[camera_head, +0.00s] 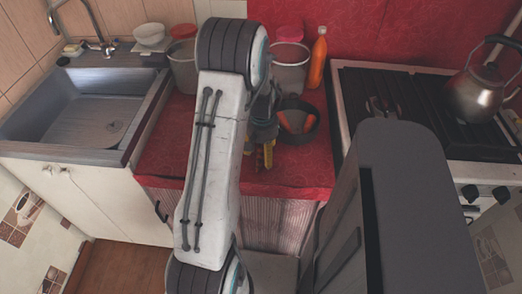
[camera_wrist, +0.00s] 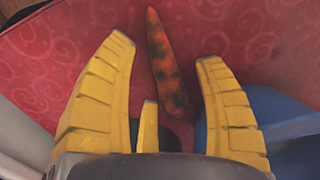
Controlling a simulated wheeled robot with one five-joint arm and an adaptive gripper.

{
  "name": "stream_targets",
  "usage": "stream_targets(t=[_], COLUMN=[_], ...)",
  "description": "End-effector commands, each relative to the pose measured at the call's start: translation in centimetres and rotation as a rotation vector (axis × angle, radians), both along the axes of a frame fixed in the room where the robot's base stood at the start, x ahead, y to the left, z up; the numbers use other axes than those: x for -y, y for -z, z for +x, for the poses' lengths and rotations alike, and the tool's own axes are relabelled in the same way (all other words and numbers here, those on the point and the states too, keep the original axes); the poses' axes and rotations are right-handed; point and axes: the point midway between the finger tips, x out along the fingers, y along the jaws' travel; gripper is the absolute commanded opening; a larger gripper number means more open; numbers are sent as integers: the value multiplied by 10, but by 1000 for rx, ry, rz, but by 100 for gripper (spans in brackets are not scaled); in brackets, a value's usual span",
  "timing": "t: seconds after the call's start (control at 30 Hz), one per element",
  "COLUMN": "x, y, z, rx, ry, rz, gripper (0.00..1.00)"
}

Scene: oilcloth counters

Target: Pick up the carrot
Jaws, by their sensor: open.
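The carrot (camera_wrist: 165,65) is orange with dark patches and lies on the red patterned cloth in the wrist view. Its narrow tip points up in the picture. My gripper (camera_wrist: 166,55) is open, with its yellow fingers to the left and right of the carrot. A gap shows between the carrot and each finger, and nothing is held. In the head view my gripper (camera_head: 264,158) is over the red counter (camera_head: 165,150), partly behind my arm. I cannot make out the carrot in the head view.
A dark bowl (camera_head: 312,135) with orange contents is right of my gripper. The stove with a kettle (camera_head: 475,97) is right, the sink (camera_head: 85,120) left. A blue thing (camera_wrist: 255,110) borders the right finger.

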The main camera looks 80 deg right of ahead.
Motion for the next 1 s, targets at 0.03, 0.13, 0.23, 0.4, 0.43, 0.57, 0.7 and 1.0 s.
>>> stream_targets(t=[0.03, 0.13, 0.23, 0.4, 0.43, 0.57, 0.7, 1.0], x=[-1, 0, 0, 0, 0, 0, 0, 0], y=[4, 8, 9, 8, 8, 8, 8, 8], z=[0, 0, 0, 0, 0, 0, 0, 0], rx=[0, 0, 0, 0, 0, 0, 0, 0], ry=[0, 0, 0, 0, 0, 0, 0, 0], rz=[2, 0, 0, 0, 0, 0, 0, 0], gripper=[64, 64, 64, 65, 62, 51, 38, 11])
